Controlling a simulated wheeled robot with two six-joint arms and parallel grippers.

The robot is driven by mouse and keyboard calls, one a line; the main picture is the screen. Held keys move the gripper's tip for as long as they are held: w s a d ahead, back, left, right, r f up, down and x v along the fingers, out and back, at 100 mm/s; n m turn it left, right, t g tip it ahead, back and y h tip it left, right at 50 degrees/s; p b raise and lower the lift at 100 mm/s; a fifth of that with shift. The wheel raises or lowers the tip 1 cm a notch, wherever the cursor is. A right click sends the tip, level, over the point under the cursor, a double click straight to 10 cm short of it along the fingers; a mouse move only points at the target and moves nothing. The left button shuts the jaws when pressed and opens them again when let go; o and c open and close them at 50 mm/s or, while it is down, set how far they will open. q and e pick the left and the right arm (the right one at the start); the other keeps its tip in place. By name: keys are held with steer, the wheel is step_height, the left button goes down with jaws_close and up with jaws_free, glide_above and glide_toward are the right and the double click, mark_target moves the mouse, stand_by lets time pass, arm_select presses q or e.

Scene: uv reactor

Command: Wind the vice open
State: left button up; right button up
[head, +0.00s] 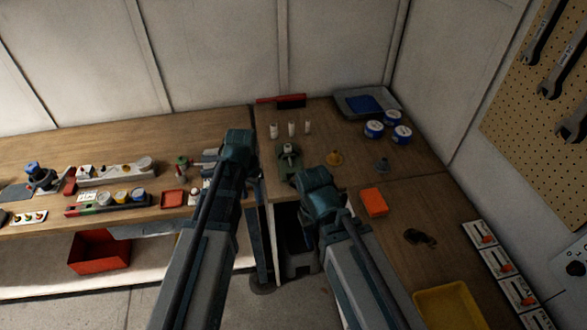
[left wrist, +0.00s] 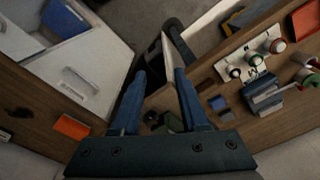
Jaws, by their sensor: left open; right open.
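A blue-grey block with jaw-like parts, which looks like the vice, stands on the left bench (head: 210,155), partly hidden behind my left arm. It also shows at the right of the left wrist view (left wrist: 263,96), beside a red and green fixture. I cannot make out its handle or how far its jaws are apart. My left gripper (head: 239,145) is just right of it, over the bench corner. In the left wrist view its blue fingers (left wrist: 160,78) are apart, with nothing between them. My right gripper (head: 316,185) is over the right bench's edge, its fingertips hidden.
An orange block (head: 373,202) lies nearer, with a yellow tray (head: 448,306) in front. A red bin (head: 99,252) sits below the left bench.

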arm_select(q)
steer(key=w+d+m, duration=0.6)
steer(key=w, duration=0.6)
steer(key=m, duration=0.5)
glide_above(294, 178)
steer(key=shift+g, duration=0.3)
step_height(294, 178, down, 14)
steer(key=b, duration=1.4)
steer(key=shift+a, duration=0.1)
steer(key=shift+r, duration=0.1)
steer(key=shift+c, duration=0.3)
jaws_close()
